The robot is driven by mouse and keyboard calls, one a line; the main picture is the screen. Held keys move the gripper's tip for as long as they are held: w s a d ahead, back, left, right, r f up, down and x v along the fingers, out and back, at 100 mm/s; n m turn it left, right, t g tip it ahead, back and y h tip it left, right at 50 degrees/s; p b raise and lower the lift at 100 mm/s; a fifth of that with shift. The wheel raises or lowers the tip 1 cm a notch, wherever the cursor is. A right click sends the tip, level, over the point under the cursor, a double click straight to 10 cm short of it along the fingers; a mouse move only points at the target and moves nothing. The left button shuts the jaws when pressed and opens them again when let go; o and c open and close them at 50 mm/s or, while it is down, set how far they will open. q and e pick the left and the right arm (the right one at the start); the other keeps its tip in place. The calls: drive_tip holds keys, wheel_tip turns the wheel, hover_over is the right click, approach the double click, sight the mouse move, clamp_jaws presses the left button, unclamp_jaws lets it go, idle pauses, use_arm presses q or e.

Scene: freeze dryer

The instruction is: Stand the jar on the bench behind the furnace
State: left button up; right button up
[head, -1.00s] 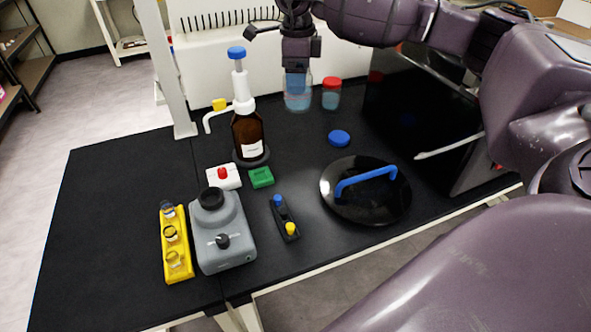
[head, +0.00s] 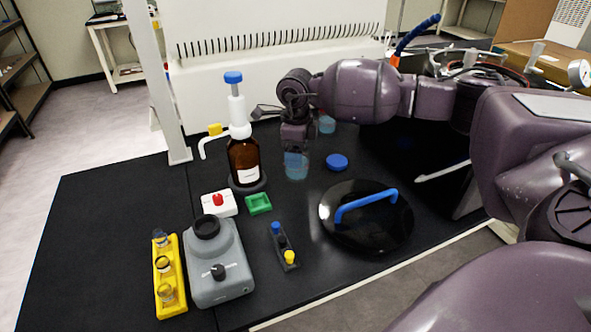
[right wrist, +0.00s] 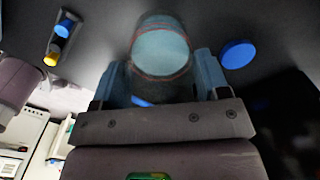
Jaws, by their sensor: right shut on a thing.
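The jar (head: 296,166) is clear with pale blue contents. My right gripper (head: 296,151) is shut on it from above, left of a blue disc-shaped cap. In the right wrist view the jar (right wrist: 160,52) shows between the two fingers (right wrist: 162,80). I cannot tell whether its base touches the bench (head: 110,220). A dark box with a pale handle (head: 425,155), possibly the furnace, stands at the right, partly hidden by my right arm. My left gripper is out of view.
A brown pump bottle (head: 243,158) stands left of the jar. The blue cap (head: 337,162) and a black lid with a blue handle (head: 367,217) lie to its right. A second jar (head: 327,124) is partly hidden behind my arm. The left bench is clear.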

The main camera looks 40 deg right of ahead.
wheel_tip(320, 180, down, 6)
drive_tip(key=shift+r+b, duration=0.15)
drive_tip(key=shift+b, duration=0.2)
drive_tip(key=shift+f, duration=0.2)
drive_tip(key=o, duration=1)
drive_tip(key=shift+o, duration=0.2)
drive_tip(key=shift+r, duration=0.1)
